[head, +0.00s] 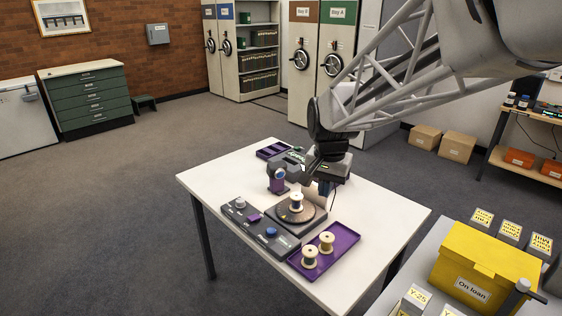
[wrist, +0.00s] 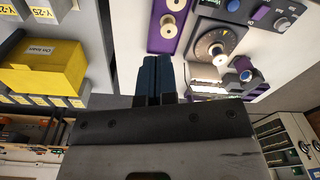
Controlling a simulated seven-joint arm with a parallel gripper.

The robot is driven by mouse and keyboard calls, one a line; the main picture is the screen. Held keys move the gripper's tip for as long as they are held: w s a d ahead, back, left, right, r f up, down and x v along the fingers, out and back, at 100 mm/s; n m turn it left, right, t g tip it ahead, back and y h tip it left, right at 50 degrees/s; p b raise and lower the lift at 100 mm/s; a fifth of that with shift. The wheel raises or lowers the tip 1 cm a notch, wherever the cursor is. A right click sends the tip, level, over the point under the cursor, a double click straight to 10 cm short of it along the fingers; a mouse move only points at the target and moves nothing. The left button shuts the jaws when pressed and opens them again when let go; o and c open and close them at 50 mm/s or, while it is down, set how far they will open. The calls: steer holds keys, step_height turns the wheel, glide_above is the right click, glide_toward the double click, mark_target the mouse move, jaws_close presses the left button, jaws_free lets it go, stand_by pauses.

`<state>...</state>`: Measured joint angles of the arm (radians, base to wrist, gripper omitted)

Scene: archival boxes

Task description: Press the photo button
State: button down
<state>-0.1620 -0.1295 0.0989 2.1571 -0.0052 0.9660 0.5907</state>
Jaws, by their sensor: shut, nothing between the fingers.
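A dark control panel (head: 262,226) lies along the left front of the white table. It bears a pale round knob (head: 240,203), a purple key (head: 254,217) and a blue round knob (head: 271,232). Their labels are too small to read, so I cannot tell which is the photo button. The panel also shows at the top right of the wrist view (wrist: 274,33). My gripper (head: 325,189) is shut and empty, fingers down, above the table behind and right of the turntable. Its blue fingers show in the wrist view (wrist: 160,75), apart from the panel.
A spool (head: 296,203) stands on the turntable (head: 313,222). A purple tray (head: 345,239) with two spools lies at the right. A small purple-based camera-like device (head: 278,178) stands behind the panel. A yellow bin (head: 470,275) sits on another surface.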

steer(key=w+a+f+m+g, duration=0.1)
steer(key=w+a+f, duration=0.2)
steer(key=w, duration=0.2)
steer(key=w+a+f+m, duration=0.1)
steer(key=w+a+f, duration=0.15)
steer(key=w, duration=0.25)
steer(key=m, duration=0.2)
glide_above(271, 230)
steer(key=w, duration=0.2)
step_height(271, 230, down, 9)
steer(key=shift+a+r+g, duration=0.15)
steer(key=shift+a+g, duration=0.15)
steer(key=shift+g, duration=0.1)
steer(key=f, duration=0.4)
steer(key=s+f, duration=0.1)
steer(key=f, duration=0.9)
steer(key=shift+s+d, duration=0.2)
steer(key=shift+d, duration=0.05)
steer(key=shift+s+f, duration=0.2)
steer(key=shift+f, duration=1.05)
steer(key=shift+d, duration=0.1)
step_height(271, 230, up, 15)
steer(key=w, duration=0.2)
steer(key=shift+a, duration=0.35)
